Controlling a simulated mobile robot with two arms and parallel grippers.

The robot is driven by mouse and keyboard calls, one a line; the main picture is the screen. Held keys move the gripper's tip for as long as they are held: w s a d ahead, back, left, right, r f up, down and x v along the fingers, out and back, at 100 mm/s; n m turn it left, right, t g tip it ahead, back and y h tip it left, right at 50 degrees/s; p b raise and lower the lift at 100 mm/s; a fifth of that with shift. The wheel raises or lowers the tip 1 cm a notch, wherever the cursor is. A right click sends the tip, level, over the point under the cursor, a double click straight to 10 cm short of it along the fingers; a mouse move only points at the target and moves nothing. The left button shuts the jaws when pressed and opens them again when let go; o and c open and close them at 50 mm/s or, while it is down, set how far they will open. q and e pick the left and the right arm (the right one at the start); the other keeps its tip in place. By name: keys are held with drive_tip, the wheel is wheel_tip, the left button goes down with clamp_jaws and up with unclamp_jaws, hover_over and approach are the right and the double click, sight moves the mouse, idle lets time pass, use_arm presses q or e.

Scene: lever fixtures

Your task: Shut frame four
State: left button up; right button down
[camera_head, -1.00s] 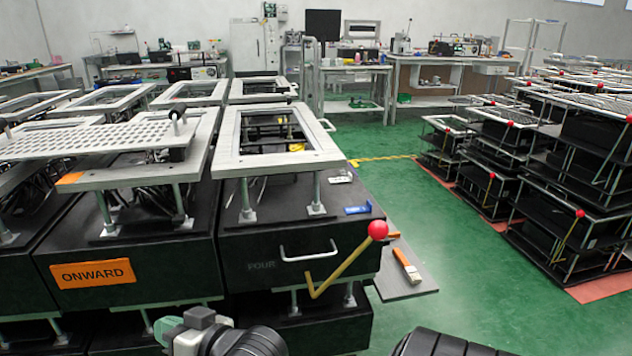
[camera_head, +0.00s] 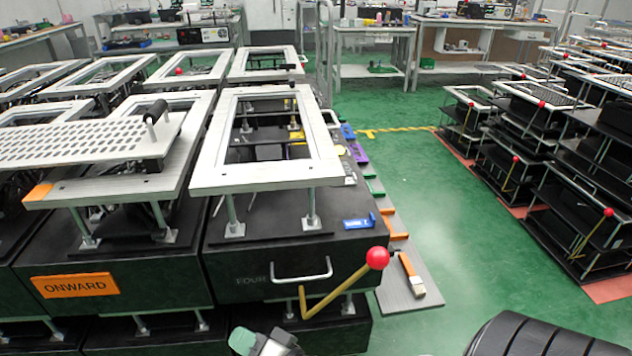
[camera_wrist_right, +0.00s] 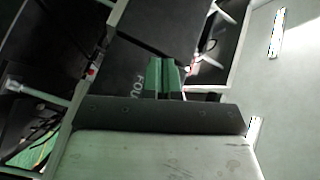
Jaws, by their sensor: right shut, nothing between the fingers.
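The frame four unit is a black box marked FOUR (camera_head: 255,280) with a silver handle (camera_head: 302,272) on its front. A pale metal frame (camera_head: 252,187) with an open middle stands on posts above it. A yellow lever (camera_head: 335,290) with a red ball (camera_head: 377,258) slants up to the right at the box's lower front. My right gripper (camera_head: 262,342) shows at the bottom edge, in front of the box and left of the lever, apart from both. In the right wrist view its green fingers (camera_wrist_right: 164,78) are together and empty, with part of the FOUR lettering beside them. My left gripper is out of view.
A neighbouring unit labelled ONWARD (camera_head: 74,286) stands at left with a perforated plate (camera_head: 80,142) on its frame. A brush (camera_head: 410,274) lies on a grey board at the right. Green floor (camera_head: 450,215) is clear farther right, before stacked lever units.

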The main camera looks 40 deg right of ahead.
drive_tip(key=w+d+r+m+t+h+p, duration=0.2)
drive_tip(key=d+r+m+t+h+p, duration=0.15)
drive_tip(key=r+m+t, duration=0.55)
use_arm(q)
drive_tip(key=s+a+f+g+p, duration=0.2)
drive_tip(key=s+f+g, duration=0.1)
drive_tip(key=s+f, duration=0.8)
use_arm(e)
drive_tip(key=m+g+h+p, duration=0.3)
drive_tip(key=m+h, duration=1.4)
drive_tip(key=m, duration=0.7)
approach(290, 185)
drive_tip(key=w+d+r+p, duration=0.1)
drive_tip(key=w, duration=0.1)
drive_tip(key=w+d+r+p, duration=0.1)
drive_tip(key=shift+w+d+r, duration=0.35)
drive_tip(key=shift+w+r, duration=0.05)
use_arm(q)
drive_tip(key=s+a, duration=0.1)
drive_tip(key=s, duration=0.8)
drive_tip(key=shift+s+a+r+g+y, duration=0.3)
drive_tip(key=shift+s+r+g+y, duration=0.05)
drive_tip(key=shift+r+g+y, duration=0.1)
use_arm(e)
drive_tip(key=shift+w+d+r+y, duration=0.3)
drive_tip(key=shift+w+r+y, duration=0.05)
drive_tip(key=shift+w+r, duration=0.15)
